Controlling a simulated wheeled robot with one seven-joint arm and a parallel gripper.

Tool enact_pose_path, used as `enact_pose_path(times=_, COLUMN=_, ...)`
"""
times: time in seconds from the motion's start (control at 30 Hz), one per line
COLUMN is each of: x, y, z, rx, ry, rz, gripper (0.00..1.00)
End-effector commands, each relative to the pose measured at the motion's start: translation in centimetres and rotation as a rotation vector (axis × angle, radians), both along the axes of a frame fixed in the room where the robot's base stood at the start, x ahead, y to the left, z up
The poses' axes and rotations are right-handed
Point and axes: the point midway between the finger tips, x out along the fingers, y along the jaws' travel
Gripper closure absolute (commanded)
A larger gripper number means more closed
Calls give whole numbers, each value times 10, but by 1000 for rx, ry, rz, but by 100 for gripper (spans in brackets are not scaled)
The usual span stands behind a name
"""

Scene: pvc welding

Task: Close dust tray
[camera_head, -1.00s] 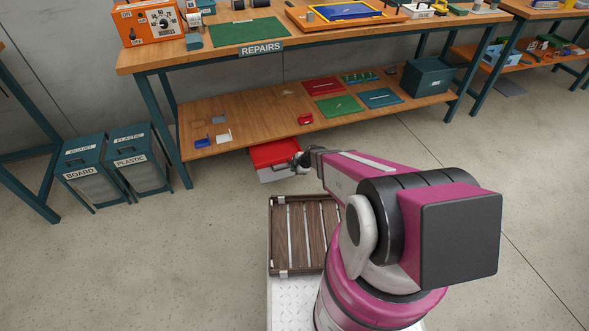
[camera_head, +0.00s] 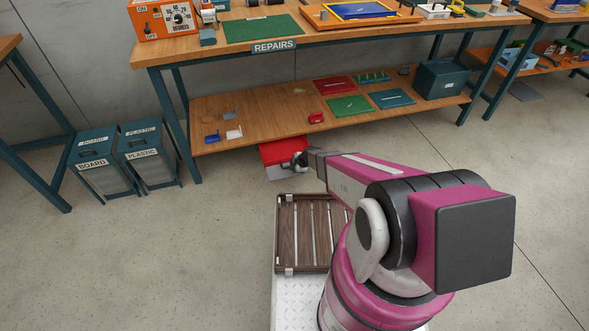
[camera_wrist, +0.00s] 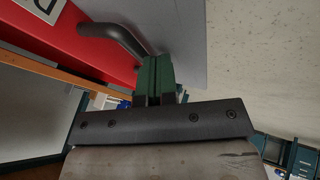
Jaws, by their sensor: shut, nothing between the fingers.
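The dust tray appears to be the red box (camera_head: 281,151) with a grey lower part (camera_head: 281,172), under the front edge of the bench's lower shelf. In the wrist view its red face (camera_wrist: 90,45) fills the upper left, with a dark bar handle (camera_wrist: 128,42) and a grey panel (camera_wrist: 190,40) beside it. My gripper (camera_head: 299,161) is at the box's right front side. In the wrist view its green fingers (camera_wrist: 156,64) are pressed together and empty, close beside the handle. Whether they touch the handle or the panel I cannot tell. How far the tray stands out is unclear.
The repairs bench (camera_head: 225,110) has parts lying on its lower shelf, above the red box. Board (camera_head: 100,165) and plastic (camera_head: 150,158) bins stand at left. A wooden slatted crate (camera_head: 312,235) is near my base. The floor left of it is clear.

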Motion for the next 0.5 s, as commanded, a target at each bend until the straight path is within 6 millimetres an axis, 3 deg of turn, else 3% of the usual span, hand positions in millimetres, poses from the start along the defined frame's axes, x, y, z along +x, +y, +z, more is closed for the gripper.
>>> enact_pose_path(times=0.27, x=13, y=4, z=-1, rx=0, ry=-2, rz=1, gripper=100)
enact_pose_path(times=0.5, x=64, y=18, z=-2, rx=0, ry=-3, rz=1, gripper=100)
